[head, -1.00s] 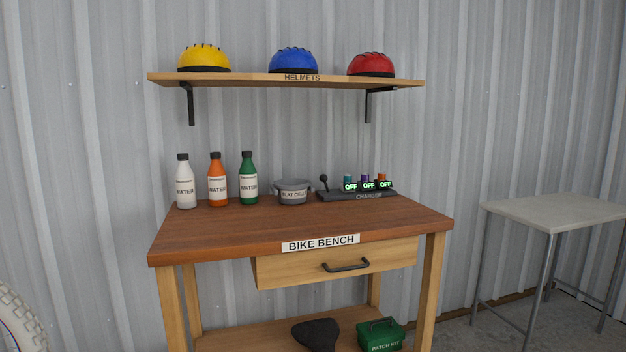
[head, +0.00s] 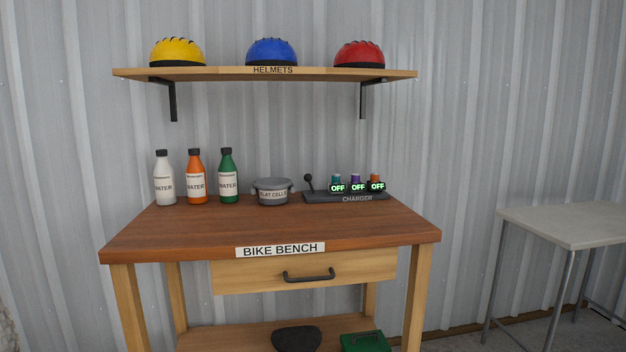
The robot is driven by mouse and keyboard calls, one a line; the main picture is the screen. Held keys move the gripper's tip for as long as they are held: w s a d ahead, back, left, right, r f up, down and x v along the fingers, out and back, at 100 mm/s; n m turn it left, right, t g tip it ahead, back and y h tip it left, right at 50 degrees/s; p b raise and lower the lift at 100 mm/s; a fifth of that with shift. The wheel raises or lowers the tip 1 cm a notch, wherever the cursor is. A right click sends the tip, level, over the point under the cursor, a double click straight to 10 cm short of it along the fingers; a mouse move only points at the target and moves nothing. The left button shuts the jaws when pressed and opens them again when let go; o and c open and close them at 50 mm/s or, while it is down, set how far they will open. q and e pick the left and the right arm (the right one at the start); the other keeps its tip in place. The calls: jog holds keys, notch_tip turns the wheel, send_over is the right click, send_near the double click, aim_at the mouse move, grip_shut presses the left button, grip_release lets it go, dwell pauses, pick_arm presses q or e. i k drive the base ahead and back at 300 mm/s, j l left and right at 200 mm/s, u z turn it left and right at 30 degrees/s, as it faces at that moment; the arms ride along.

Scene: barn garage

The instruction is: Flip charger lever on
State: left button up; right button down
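The charger (head: 345,197) is a dark flat base at the back right of the bike bench's top. Its lever (head: 308,182) is a black stick with a round knob, standing at the left end of the base and leaning slightly left. Three small displays on it read OFF in green (head: 357,188), with teal, purple and orange cells behind them. Neither of my grippers shows in the head view.
The bike bench (head: 265,228) has a closed drawer (head: 305,272). A grey pot labelled FLAT CELLS (head: 273,191) stands left of the charger, then several labelled bottles (head: 195,178). A helmet shelf (head: 265,73) hangs above. A pale table (head: 575,224) stands right. The bench's front top is clear.

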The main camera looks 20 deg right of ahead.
aim_at(308, 177)
jog(key=l, duration=0.75)
jog(key=k+l, duration=0.1)
jog(key=l, duration=0.6)
jog(key=k+l, duration=0.1)
jog(key=l, duration=0.65)
jog(key=i+u, duration=0.05)
